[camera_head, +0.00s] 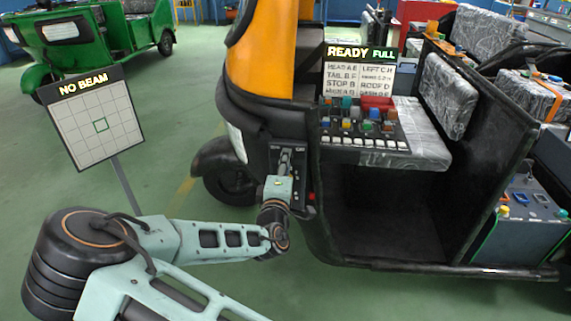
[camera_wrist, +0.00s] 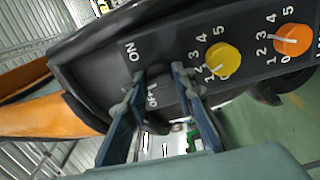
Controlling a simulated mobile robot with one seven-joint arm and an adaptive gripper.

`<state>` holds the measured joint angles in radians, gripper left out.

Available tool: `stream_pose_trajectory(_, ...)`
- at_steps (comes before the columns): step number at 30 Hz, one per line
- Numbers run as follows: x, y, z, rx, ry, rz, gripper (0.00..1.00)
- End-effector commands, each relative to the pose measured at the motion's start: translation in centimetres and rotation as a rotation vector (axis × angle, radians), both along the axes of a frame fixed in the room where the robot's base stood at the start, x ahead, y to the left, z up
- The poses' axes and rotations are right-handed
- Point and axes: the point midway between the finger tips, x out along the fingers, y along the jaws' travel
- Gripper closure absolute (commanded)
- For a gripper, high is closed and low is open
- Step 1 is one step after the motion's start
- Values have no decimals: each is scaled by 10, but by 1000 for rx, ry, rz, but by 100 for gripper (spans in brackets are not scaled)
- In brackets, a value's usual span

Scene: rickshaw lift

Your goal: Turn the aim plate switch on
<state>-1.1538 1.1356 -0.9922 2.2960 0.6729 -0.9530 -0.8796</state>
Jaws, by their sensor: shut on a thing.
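The aim plate (camera_head: 80,145), a white grid with a green centre square, stands at left in the head view under a "NO BEAM" sign. My gripper (camera_head: 288,158) is at a dark panel on the front of the orange and black rickshaw. In the wrist view my gripper (camera_wrist: 155,84) has its two fingers on either side of a dark switch (camera_wrist: 159,78), shut on it. "ON" and "OFF" labels show beside it. The fingers partly hide the switch, and I cannot tell its position. The panel (camera_wrist: 108,78) also carries a yellow knob (camera_wrist: 222,60) and an orange knob (camera_wrist: 293,40).
The rickshaw body (camera_head: 262,60) rises close above my gripper. A "READY FULL" board (camera_head: 360,52) stands over a box of coloured buttons (camera_head: 358,126) on the seat. A grey control box (camera_head: 530,215) is at right.

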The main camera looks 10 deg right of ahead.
Motion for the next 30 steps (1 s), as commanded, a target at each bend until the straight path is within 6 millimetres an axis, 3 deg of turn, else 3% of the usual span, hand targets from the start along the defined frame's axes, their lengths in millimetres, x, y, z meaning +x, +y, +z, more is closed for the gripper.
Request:
stream_pose_trajectory(18,0,-1,-1,557,-182,0,100)
stream_pose_trajectory(30,0,0,0,817,-267,1,100)
